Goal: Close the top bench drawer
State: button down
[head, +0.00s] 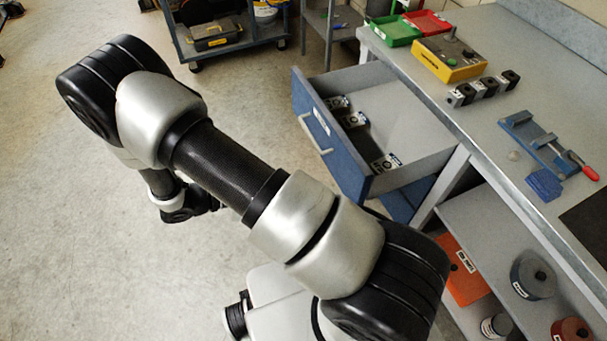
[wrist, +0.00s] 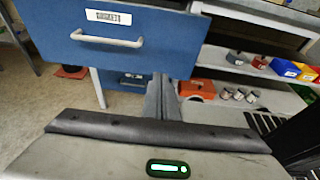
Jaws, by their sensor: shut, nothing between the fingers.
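The top bench drawer (head: 345,170) is pulled out to the left from under the bench (head: 450,110), with its inside showing. Its blue front has a white label and a pale bar handle (head: 316,133). In the wrist view the blue drawer front (wrist: 180,45) fills the upper left, with the handle (wrist: 106,40) facing me. My gripper (wrist: 162,98) is shut and empty, its grey fingers below the drawer front in the picture. I cannot tell whether they touch it. In the head view the gripper end is mostly hidden by my arm, left of the drawer.
Small dark parts (head: 383,163) lie in the drawer. A lower blue drawer (wrist: 128,82) is under it. A blue cart (head: 225,45) stands at the back. Floor at left is clear.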

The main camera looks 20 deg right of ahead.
jog(key=b, duration=0.1)
send_near(341, 172)
jog(key=x, duration=0.5)
jog(key=shift+f, duration=0.1)
jog(key=shift+d, duration=0.55)
